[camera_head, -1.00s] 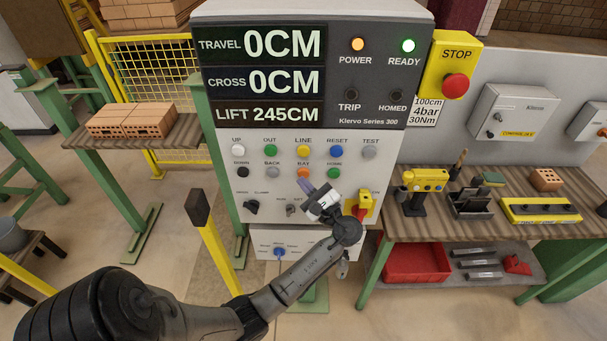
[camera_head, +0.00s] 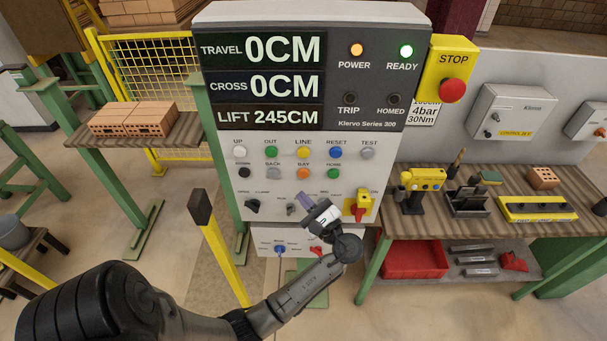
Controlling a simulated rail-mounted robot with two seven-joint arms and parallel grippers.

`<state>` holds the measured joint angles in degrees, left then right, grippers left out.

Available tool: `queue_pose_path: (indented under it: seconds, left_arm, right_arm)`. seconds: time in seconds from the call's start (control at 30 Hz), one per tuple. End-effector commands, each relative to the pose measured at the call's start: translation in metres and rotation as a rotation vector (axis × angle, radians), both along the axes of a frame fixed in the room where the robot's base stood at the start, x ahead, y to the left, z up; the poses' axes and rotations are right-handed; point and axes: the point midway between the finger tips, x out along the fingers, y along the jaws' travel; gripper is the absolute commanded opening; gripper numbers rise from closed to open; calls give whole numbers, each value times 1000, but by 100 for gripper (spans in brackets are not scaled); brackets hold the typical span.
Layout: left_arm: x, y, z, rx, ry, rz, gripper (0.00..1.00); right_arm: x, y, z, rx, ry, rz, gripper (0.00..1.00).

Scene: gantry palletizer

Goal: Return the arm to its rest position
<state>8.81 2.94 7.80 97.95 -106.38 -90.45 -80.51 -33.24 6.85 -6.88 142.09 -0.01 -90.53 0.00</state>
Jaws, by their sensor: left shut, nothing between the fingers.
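My left arm comes in from the lower left. My left gripper (camera_head: 312,211) is shut and empty, in front of the lower part of the control panel (camera_head: 290,186). My right gripper is not in view. The panel displays (camera_head: 262,80) read travel 0 cm, cross 0 cm and lift 245 cm. The power lamp (camera_head: 357,50) glows orange and the ready lamp (camera_head: 406,51) glows white-green.
A yellow-and-red rotary switch (camera_head: 358,206) sits just right of my gripper. A yellow post with a dark top (camera_head: 200,206) stands left of it. A workbench (camera_head: 430,225) with tools is at right. A bench with bricks (camera_head: 133,118) is at left. A red stop button (camera_head: 452,89) is upper right.

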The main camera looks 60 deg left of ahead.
Motion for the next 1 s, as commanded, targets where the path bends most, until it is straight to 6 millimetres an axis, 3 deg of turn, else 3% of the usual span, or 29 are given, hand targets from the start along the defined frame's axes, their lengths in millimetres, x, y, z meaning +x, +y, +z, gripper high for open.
queue_pose_path:
  seconds: [0.83, 1.0]
  left_arm:
    - [0, 0, 0, 0, 0, 0, 0]
    - [0, 0, 0, 17, -72, -23, 0]
  right_arm:
    - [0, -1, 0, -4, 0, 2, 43]
    - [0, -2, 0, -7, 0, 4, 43]
